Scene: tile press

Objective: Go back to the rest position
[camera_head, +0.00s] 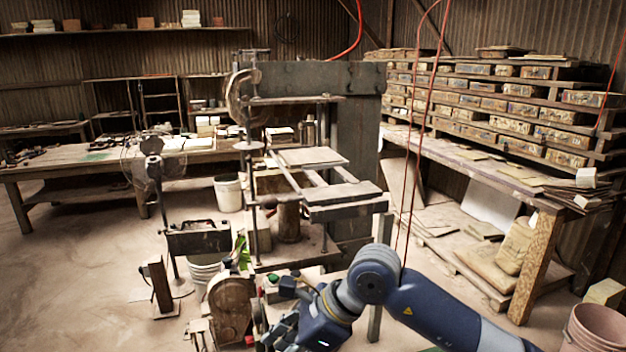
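My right arm comes in from the lower right, blue and grey, and bends at a round elbow-like joint. Its gripper (280,332) is at the bottom centre, low in front of the tile press (355,130). The gripper's fingers are small, dark and partly cut off by the bottom edge, so whether they are open or shut is unclear. No held object can be made out. My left arm and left gripper are not in view.
Right of the press stands a long bench (470,165) with stacked drawers (480,105). A worktable (70,165) and a white bucket (228,192) are at the left. The left floor is mostly clear.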

